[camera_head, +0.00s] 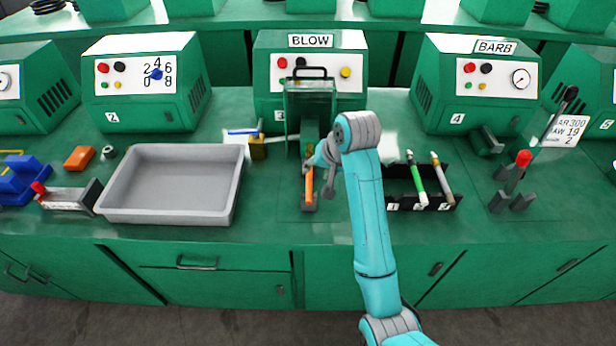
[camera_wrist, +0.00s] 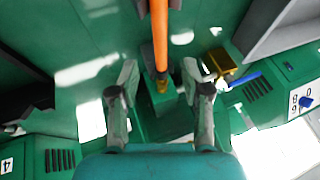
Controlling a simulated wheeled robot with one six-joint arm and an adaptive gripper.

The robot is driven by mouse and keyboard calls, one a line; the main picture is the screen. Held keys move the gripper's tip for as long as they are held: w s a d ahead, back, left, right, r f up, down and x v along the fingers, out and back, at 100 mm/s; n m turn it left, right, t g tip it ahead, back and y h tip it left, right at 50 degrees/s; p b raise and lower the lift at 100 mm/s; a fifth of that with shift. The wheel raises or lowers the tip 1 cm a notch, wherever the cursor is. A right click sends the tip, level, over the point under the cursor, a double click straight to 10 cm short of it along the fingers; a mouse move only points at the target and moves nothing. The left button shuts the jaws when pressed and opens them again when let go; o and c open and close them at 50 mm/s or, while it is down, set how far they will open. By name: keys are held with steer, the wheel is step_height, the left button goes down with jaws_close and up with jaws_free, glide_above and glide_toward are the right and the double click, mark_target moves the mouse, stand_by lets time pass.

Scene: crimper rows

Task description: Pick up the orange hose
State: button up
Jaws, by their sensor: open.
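The orange hose (camera_head: 309,184) is a short, straight piece lying in front of the machine marked BLOW (camera_head: 311,39), its near end at a small grey block (camera_head: 309,205). In the wrist view the hose (camera_wrist: 160,35) runs down from the top edge to a green block (camera_wrist: 162,102). My gripper (camera_head: 319,175) is low over the bench at the hose. In the wrist view my gripper (camera_wrist: 159,78) is open, one finger on each side of the hose's line, with gaps on both sides. My wrist and gripper hide part of the hose's surroundings in the head view.
A grey tray (camera_head: 172,212) stands left of the hose. A black rack (camera_head: 400,172) with a green hose (camera_head: 416,180) and a tan one (camera_head: 441,178) is to the right. A brass-coloured block (camera_head: 257,148) and a blue-handled piece (camera_head: 243,131) are close by at left.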

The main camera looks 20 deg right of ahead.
mark_target(310, 177)
steer(key=shift+x, duration=2.9)
steer(key=shift+r, duration=0.1)
jaws_close()
